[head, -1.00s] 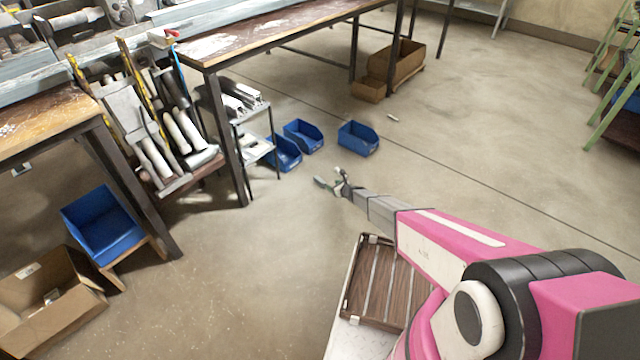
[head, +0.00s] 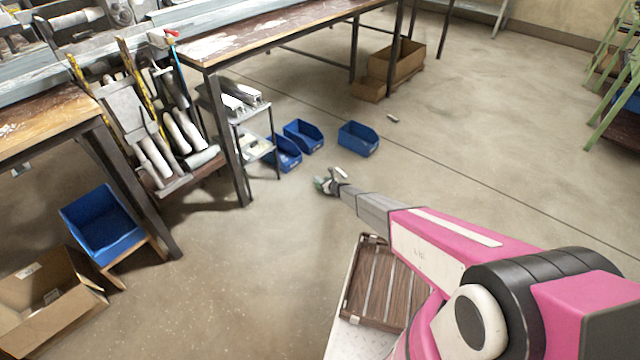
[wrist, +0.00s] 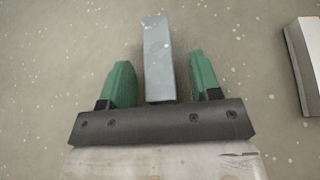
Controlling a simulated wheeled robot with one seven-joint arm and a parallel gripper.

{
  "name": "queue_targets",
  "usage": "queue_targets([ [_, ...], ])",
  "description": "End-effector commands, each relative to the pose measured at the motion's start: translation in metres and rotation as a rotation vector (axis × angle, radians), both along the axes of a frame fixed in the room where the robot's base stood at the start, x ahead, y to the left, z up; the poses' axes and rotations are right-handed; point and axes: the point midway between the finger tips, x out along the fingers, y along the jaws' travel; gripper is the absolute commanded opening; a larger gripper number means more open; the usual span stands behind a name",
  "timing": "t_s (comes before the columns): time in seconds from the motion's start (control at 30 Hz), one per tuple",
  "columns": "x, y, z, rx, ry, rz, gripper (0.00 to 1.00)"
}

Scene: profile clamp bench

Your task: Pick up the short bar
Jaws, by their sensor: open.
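A short grey bar (wrist: 159,58) lies between the two green fingers of my gripper (wrist: 166,82) in the wrist view, pointing away from the palm. Gaps show between the bar and both fingers, so the jaws are open around or above it. The height between fingers and bar is hard to tell. In the head view my gripper (head: 325,184) is low over the floor in front of the blue bins. The bar between the fingers cannot be made out there.
A second pale bar (wrist: 303,62) shows at the right edge of the wrist view. A small pale piece (head: 392,118) lies on the floor beyond a blue bin (head: 358,139). A small shelf stand (head: 254,140) stands left of my gripper. Open floor lies to the right.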

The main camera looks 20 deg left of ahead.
Motion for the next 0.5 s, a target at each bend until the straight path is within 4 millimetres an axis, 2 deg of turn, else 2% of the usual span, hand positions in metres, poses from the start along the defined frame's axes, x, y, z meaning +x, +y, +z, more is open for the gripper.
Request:
queue_targets([
  [0.2, 0.0005, 0.0011, -0.0003, 0.000, 0.000, 0.000, 0.57],
  [0.23, 0.0005, 0.0010, -0.0001, 0.000, 0.000, 0.000, 0.51],
  [0.3, 0.0004, 0.0009, -0.0002, 0.000, 0.000, 0.000, 0.28],
  [0.4, 0.0004, 0.0009, -0.0002, 0.000, 0.000, 0.000, 0.01],
  [0.5, 0.0004, 0.0009, 0.0000, 0.000, 0.000, 0.000, 0.01],
])
